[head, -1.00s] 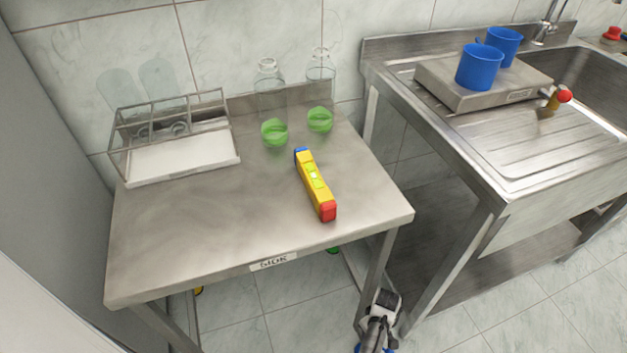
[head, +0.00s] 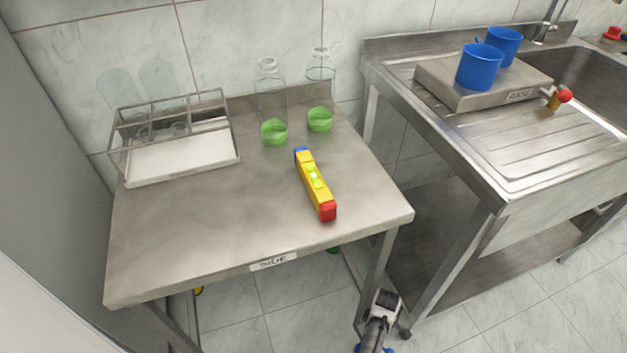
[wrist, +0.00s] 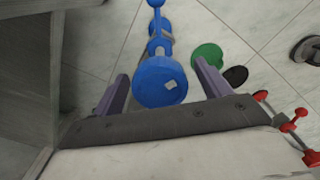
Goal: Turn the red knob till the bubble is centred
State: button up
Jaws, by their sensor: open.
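A yellow spirit level (head: 316,187) with a blue end and a red end lies on the steel table (head: 200,225). Its pale green vial (head: 314,175) shows, but the bubble is too small to place. My gripper (wrist: 161,70) is open in the wrist view, low near the floor. A round blue knob (wrist: 160,82) is between or just beyond its fingers; contact cannot be told. Several red knobs, one of them a red knob (wrist: 312,158), are at the lower right, outside the fingers. My arm's end (head: 380,318) shows beside the table's front right leg.
A grey panel (wrist: 30,70) stands at left. The table holds a wire rack (head: 170,160) and glass bottles in green holders (head: 274,132). A sink (head: 470,150) adjoins at right.

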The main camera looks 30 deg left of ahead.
notch_tip(320, 180, up, 7)
jog(key=p, duration=0.7)
jog(key=shift+r, duration=0.15)
jog(key=shift+w, duration=0.1)
